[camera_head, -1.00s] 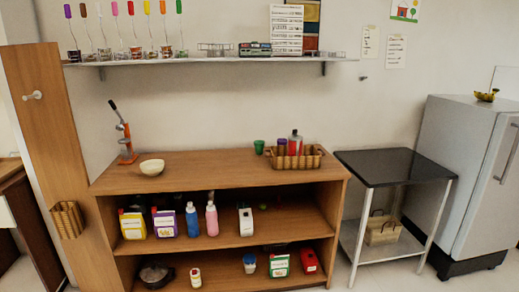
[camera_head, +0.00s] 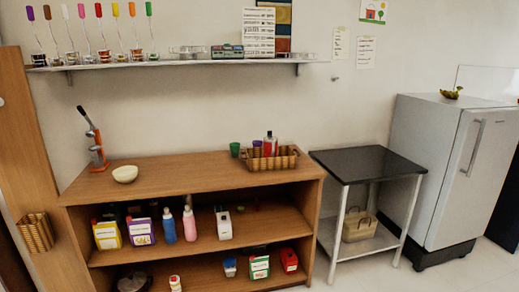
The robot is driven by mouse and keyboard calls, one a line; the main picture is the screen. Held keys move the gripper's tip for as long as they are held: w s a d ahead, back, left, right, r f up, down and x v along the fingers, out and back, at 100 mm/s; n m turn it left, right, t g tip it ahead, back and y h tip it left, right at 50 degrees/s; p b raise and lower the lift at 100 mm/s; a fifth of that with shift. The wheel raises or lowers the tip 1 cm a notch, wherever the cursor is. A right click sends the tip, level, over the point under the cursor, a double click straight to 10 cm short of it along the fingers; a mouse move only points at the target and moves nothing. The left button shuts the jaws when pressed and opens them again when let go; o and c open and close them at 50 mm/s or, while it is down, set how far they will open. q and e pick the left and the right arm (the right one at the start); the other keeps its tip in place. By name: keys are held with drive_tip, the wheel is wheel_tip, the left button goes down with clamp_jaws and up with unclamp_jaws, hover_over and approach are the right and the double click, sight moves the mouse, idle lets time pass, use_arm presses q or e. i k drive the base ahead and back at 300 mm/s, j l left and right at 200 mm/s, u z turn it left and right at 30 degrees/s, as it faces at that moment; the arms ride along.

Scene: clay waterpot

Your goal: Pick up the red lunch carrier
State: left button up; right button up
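A small red container (camera_head: 289,260) stands at the right end of the lower shelf in the wooden cabinet (camera_head: 185,174). It is the thing in view closest to a red lunch carrier, but it is too small for me to be sure. It stands beside a green and white container (camera_head: 260,267). Neither of my grippers shows in the head view.
The cabinet top holds a juicer (camera_head: 96,142), a pale bowl (camera_head: 125,174) and a wicker basket (camera_head: 270,162) with bottles. A black-topped side table (camera_head: 367,163) and a fridge (camera_head: 430,165) stand to the right. Bare floor (camera_head: 455,272) shows at lower right.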

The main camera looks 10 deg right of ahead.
sight(270, 144)
drive_tip(key=i+l, duration=0.25)
drive_tip(key=i, duration=0.2)
drive_tip(key=i+l, duration=0.2)
drive_tip(key=i, duration=0.25)
drive_tip(key=i+l, duration=0.25)
drive_tip(key=i, duration=0.2)
